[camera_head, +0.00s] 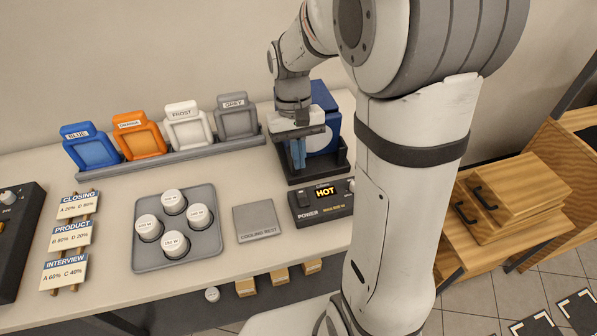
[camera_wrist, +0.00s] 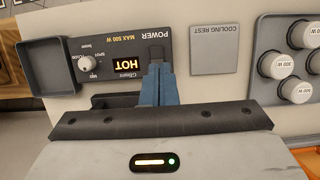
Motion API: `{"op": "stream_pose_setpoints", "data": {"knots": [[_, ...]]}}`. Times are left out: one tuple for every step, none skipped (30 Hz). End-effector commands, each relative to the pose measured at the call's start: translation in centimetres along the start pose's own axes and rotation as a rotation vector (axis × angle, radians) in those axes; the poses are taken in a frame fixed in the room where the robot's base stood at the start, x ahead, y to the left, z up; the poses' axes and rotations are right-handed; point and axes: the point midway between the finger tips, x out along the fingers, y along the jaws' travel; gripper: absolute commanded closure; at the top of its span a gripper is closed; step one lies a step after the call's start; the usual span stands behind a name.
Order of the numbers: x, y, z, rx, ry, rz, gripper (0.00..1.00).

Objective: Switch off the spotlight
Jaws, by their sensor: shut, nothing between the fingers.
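The spotlight (camera_head: 325,112) is a blue housing with a pale round disc on its side, standing in a black tray behind my gripper. Its black control box (camera_head: 325,208) sits in front, with a lit yellow "HOT" display (camera_head: 325,192) and a "POWER" label. In the wrist view the box (camera_wrist: 115,80) appears upside down, with a white beam knob (camera_wrist: 86,63) beside the display. My gripper (camera_head: 298,165) points down, its blue fingers together and empty.
A grey cooling rest plate (camera_head: 257,224) lies left of the box. A grey tray (camera_head: 218,250) holds several white round pieces. Coloured filter frames stand in a grey rack (camera_head: 185,155) at the back. Sign cards (camera_head: 72,233) lie at left. My arm blocks the right side.

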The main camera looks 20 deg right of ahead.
Motion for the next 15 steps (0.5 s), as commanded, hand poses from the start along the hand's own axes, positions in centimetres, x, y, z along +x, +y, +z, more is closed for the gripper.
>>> {"op": "stream_pose_setpoints", "data": {"knots": [[-0.7, 0.0, 0.1, 0.0, 0.002, 0.0, 1.0], [-1.0, 0.0, 0.2, 0.0, 0.003, 0.0, 1.0], [-1.4, 0.0, 0.4, 0.0, 0.002, 0.0, 1.0], [-1.6, 0.0, 0.4, 0.0, 0.001, 0.0, 1.0], [-1.8, 0.0, 0.5, 0.0, 0.001, 0.0, 1.0], [-1.9, 0.0, 0.5, 0.0, 0.001, 0.0, 1.0], [-2.0, 0.0, 0.6, 0.001, 0.0, 0.0, 1.0], [-2.1, 0.0, 0.6, 0.001, 0.0, 0.0, 1.0], [-2.1, 0.0, 0.6, 0.001, -0.001, 0.0, 1.0], [-2.2, 0.0, 0.7, 0.001, -0.001, 0.0, 1.0], [-2.2, 0.0, 0.7, 0.001, -0.001, 0.0, 1.0], [-2.1, 0.0, 0.7, 0.001, -0.001, 0.0, 1.0], [-2.1, 0.0, 0.7, 0.001, -0.001, 0.0, 1.0], [-2.1, 0.0, 0.6, 0.001, -0.001, 0.0, 1.0], [-2.1, 0.0, 0.6, 0.001, -0.001, 0.0, 1.0]]}}
